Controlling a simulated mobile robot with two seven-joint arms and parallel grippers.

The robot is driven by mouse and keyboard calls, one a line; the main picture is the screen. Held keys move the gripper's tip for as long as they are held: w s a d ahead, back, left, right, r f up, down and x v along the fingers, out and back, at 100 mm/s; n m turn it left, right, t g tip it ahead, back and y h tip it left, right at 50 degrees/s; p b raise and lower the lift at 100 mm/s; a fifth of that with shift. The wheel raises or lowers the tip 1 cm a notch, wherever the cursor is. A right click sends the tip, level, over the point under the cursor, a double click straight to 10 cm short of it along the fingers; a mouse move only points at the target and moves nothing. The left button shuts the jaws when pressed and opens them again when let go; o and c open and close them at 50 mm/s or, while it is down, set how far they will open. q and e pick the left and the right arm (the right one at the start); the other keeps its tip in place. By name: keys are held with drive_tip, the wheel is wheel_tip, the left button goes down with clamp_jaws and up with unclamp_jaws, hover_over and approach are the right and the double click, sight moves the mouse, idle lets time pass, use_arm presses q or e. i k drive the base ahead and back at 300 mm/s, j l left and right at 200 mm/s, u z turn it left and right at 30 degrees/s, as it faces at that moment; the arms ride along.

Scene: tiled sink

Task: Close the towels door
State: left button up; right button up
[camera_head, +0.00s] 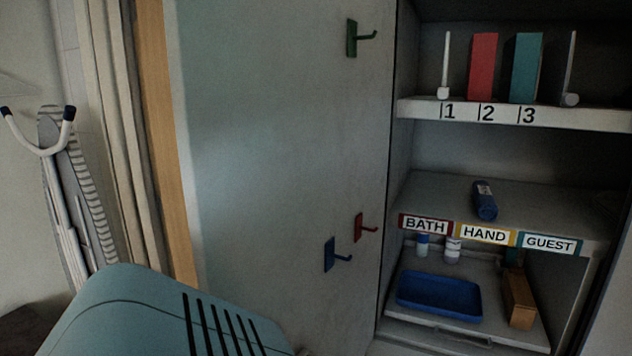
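A cabinet stands open at the right, with a lower shelf (430,195) labelled BATH, HAND and GUEST. A small dark blue rolled item (484,200) lies on that shelf. A large pale grey panel (270,130) borders the left side of the opening and looks like the cabinet's door standing open; its hinge is not clear. It carries a green hook (352,38), a red hook (359,227) and a blue hook (329,255). Neither of my grippers is in view.
An upper shelf (610,118) numbered 1, 2, 3 holds a red block (483,67) and a teal block (526,68). Below are a blue tray (438,295) and a brown box (518,297). A slotted teal object (140,315) fills the lower left foreground. An ironing board (75,190) leans far left.

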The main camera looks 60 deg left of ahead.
sight(282, 109)
drive_tip(key=k+j, duration=0.1)
drive_tip(key=k, duration=0.3)
drive_tip(key=k+j+u, duration=0.15)
drive_tip(key=k, duration=0.25)
drive_tip(key=k+j, duration=0.15)
drive_tip(key=j, duration=0.25)
drive_tip(key=k+j+u, duration=0.1)
drive_tip(key=j, duration=0.35)
drive_tip(key=j+u, duration=0.1)
drive_tip(key=j, duration=0.7)
drive_tip(key=i, duration=0.45)
drive_tip(key=k, duration=0.2)
